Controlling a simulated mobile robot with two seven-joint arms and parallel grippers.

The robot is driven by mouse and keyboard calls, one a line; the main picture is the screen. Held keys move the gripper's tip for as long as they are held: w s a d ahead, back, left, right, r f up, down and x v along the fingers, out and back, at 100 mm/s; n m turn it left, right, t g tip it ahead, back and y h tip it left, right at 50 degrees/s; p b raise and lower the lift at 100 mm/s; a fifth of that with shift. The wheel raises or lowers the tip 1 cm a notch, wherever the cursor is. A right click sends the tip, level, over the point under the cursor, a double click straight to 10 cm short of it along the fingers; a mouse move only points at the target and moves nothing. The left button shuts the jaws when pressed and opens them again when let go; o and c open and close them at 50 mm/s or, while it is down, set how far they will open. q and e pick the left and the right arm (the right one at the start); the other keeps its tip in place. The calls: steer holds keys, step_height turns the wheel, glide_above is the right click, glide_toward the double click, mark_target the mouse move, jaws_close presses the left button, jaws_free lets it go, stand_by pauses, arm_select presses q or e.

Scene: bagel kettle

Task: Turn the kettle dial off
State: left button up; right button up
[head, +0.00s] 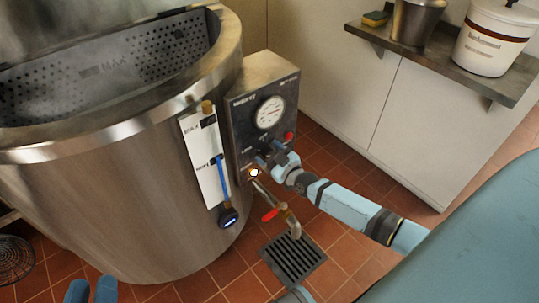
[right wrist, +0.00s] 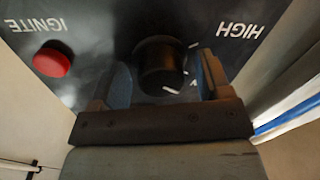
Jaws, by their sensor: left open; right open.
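The large steel kettle (head: 120,200) fills the left of the head view, with its control box (head: 265,95) on its right side. In the right wrist view the black dial (right wrist: 160,64) is on the dark panel, with HIGH printed to its right and a red IGNITE button (right wrist: 52,60) to its left. My right gripper (right wrist: 164,80) is open, with one finger on each side of the dial; I cannot tell if they touch it. In the head view my right gripper (head: 270,152) hides the dial. My left gripper (head: 90,291) shows partly at the bottom left edge, open and empty.
A round gauge (head: 269,112) is above my right gripper. A drain valve with a red handle (head: 271,214) sticks out below the box, over a floor grate (head: 292,258). A wall shelf (head: 450,62) at the upper right holds a pot and a white bucket.

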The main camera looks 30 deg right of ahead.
steer(key=c, duration=0.9)
arm_select(q)
steer(key=shift+w, duration=0.1)
arm_select(e)
steer(key=shift+m, duration=0.6)
steer(key=m, duration=0.3)
steer(key=shift+p, duration=0.4)
steer(key=m, duration=0.5)
steer(key=shift+f+m+t, duration=0.1)
steer(key=shift+m+t, duration=0.2)
arm_select(q)
steer(key=shift+a+f+g+y, duration=0.15)
steer(key=shift+f+g+y, duration=0.05)
steer(key=shift+f, duration=0.35)
steer(key=shift+a+f+g+y, duration=0.15)
steer(key=shift+f+g+y, duration=0.05)
steer(key=shift+f, duration=0.3)
arm_select(e)
steer(key=shift+m+h, duration=0.3)
steer(key=shift+m, duration=0.9)
